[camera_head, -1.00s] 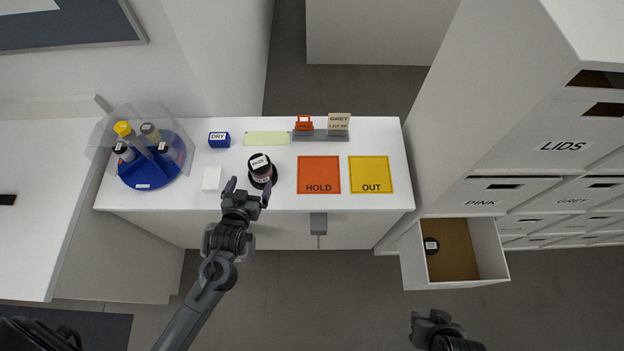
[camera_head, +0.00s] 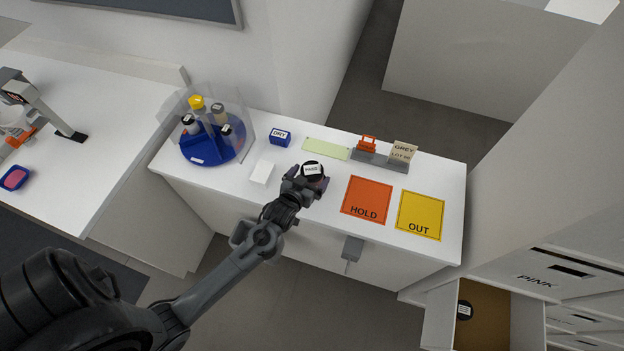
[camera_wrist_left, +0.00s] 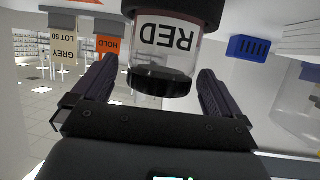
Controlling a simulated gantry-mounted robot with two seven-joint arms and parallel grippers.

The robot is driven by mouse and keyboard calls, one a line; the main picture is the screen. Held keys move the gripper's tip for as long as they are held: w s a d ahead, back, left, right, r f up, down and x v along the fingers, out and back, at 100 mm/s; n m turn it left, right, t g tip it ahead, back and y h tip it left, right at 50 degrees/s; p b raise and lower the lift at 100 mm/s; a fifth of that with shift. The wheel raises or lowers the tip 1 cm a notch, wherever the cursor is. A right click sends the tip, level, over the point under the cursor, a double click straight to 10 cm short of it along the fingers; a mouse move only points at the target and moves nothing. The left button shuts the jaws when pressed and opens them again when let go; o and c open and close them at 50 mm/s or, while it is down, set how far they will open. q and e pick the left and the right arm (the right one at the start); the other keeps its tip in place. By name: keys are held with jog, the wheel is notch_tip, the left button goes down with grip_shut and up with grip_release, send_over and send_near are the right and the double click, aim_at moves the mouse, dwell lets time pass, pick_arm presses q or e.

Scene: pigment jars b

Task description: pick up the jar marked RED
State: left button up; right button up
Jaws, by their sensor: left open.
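The jar marked RED (camera_wrist_left: 165,45) shows upside down in the left wrist view, with a black lid, a clear body and a white label. In the head view the same jar (camera_head: 313,170) stands on the white bench, partly hidden by my gripper. My left gripper (camera_head: 304,184) is open at the jar's near side. In the left wrist view its two dark fingers (camera_wrist_left: 155,88) lie on either side of the jar, with gaps showing. My right gripper is out of view.
A blue carousel (camera_head: 212,150) with several bottles and a clear shield stands left. A blue DRY block (camera_head: 280,137), white block (camera_head: 262,172), orange HOLD mat (camera_head: 368,196) and yellow OUT mat (camera_head: 420,214) lie around. A grey rack holds the GREY card (camera_head: 404,151). An open drawer (camera_head: 482,318) is at lower right.

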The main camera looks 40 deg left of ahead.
pick_arm(q)
jog(key=shift+x, duration=1.9)
jog(key=shift+a+r, duration=0.1)
jog(key=shift+c, duration=0.2)
jog(key=c, duration=1)
